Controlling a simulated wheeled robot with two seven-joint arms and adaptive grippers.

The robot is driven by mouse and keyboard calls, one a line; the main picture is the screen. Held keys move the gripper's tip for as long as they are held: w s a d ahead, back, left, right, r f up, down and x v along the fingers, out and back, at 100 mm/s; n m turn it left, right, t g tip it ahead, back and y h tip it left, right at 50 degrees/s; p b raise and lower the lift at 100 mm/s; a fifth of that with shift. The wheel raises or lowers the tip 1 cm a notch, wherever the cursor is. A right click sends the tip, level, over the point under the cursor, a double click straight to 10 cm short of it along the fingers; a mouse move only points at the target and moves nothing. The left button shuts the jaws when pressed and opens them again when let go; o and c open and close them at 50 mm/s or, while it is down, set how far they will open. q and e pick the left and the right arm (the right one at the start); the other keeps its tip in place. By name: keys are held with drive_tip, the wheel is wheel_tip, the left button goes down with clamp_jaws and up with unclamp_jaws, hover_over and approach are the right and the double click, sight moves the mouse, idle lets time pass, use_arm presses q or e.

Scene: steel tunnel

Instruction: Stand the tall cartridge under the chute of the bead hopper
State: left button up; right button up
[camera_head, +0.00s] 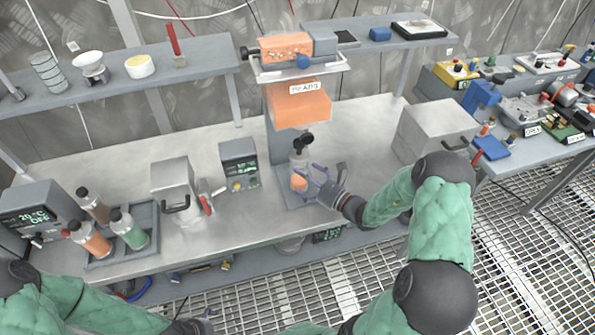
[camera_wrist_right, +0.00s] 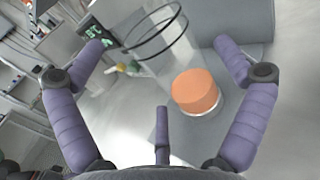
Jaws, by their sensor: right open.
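The bead hopper (camera_head: 300,104) has an orange body on a grey column, with a dark chute (camera_head: 303,143) below. A clear tall cartridge (camera_head: 299,160) with orange in its lower part stands upright on the hopper's base, beneath the chute. The right wrist view shows its orange part (camera_wrist_right: 197,92) and two dark rings near its clear end. My right gripper (camera_head: 316,182) is open beside the cartridge; in the right wrist view its purple fingers (camera_wrist_right: 162,48) are spread on either side. My left gripper (camera_head: 205,317) barely shows at the bottom edge; its fingers are mostly hidden.
A tray (camera_head: 120,258) with several bottles stands at the left.

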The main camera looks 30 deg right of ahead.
drive_tip(key=p+v, duration=0.1)
drive_tip(key=v, duration=0.8)
